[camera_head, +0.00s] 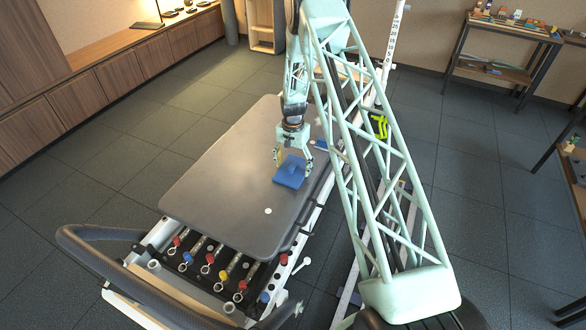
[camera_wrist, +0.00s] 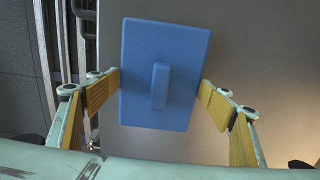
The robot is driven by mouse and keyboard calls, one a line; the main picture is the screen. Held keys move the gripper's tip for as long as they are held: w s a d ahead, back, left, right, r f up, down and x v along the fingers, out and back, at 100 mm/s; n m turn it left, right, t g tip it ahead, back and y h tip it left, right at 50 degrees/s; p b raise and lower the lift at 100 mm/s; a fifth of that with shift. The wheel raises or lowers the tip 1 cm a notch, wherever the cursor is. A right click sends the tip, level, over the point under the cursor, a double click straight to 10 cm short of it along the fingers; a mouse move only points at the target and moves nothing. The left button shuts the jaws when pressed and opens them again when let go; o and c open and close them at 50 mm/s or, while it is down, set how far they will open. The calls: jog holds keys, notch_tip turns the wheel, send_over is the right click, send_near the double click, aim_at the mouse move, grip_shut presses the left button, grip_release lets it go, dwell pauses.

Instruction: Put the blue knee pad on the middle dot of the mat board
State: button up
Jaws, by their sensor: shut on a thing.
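The blue knee pad (camera_head: 289,174) is a flat block with a raised ridge in its middle. My gripper (camera_head: 293,156) is shut on it, above the grey mat board (camera_head: 215,185). In the wrist view the pad (camera_wrist: 140,50) sits between the two yellow-lined fingers of my gripper (camera_wrist: 159,88), which press on its left and right sides. I cannot tell if the pad touches the board or hangs a little above it. One white dot (camera_head: 268,211) shows on the board, nearer the spring end than the pad. The middle dot is not seen; the pad or my arm may hide it.
Springs with red, yellow and blue ends (camera_head: 212,262) lie beyond the board's near edge. A padded bar (camera_head: 95,245) curves at the lower left. A small blue item (camera_head: 320,144) shows by the board's right edge. Shelves (camera_head: 500,55) stand at right. The board's left half is clear.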

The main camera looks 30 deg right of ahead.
aim_at(293, 165)
dwell(0.3)
jog(key=o, duration=0.9)
jog(key=shift+f, duration=0.1)
jog(key=shift+r+p, duration=1.35)
jog(key=shift+r, duration=4.8)
jog(key=shift+r, duration=0.15)
